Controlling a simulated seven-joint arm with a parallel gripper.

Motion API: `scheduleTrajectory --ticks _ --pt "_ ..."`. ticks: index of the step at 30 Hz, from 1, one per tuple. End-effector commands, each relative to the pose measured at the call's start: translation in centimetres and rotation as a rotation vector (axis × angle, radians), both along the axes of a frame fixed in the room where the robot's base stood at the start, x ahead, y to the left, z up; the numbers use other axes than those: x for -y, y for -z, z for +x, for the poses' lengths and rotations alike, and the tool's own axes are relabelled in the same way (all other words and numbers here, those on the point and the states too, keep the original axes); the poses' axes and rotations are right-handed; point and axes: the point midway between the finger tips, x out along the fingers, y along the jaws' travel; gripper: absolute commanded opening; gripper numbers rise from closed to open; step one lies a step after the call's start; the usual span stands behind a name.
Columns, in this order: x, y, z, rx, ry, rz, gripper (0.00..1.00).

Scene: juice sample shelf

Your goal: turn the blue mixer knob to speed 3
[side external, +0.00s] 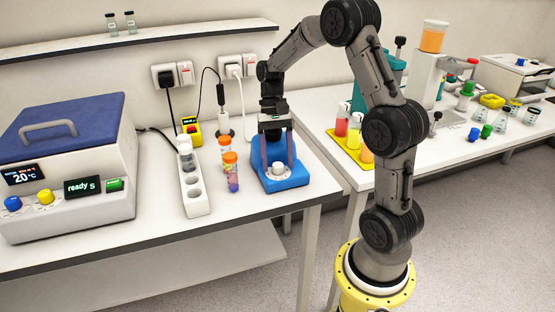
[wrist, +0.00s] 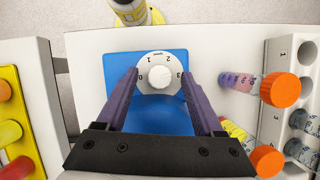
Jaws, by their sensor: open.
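The blue mixer (side external: 290,183) stands near the front right of the left bench, and its blue body (wrist: 162,122) fills the middle of the wrist view. Its round white knob (wrist: 159,77) sits on a white dial plate marked 0, 1, 2 and 3; I cannot tell which number it points to. The knob also shows in the side view (side external: 279,170). My gripper (wrist: 158,76) points down over the mixer, with its purple fingers open on either side of the knob. A gap shows between each finger and the knob; their exact height above it is unclear.
Orange-capped sample tubes (side external: 231,158) and a white numbered rack (side external: 195,190) stand close beside the mixer. A blue-lidded machine (side external: 65,150) is at the left. A yellow tray (side external: 345,148) of juice bottles is on the right bench, across a gap.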

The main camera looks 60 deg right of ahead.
Motion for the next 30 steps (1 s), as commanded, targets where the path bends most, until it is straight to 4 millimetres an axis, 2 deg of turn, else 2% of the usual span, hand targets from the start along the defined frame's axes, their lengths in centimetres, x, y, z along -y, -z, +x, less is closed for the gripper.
scheduleTrajectory --ticks 9,11,21,26,30 --pt "-0.1 0.26 -0.07 0.0 0.0 0.0 0.69" --pt "-0.09 0.25 -0.08 0.0 0.0 0.0 0.6" --pt "-0.07 0.24 -0.07 0.0 0.001 0.0 0.0" --pt "-0.06 0.23 -0.08 -0.001 0.009 0.0 0.0" --pt "0.04 0.22 -0.21 0.001 0.129 0.0 0.0"
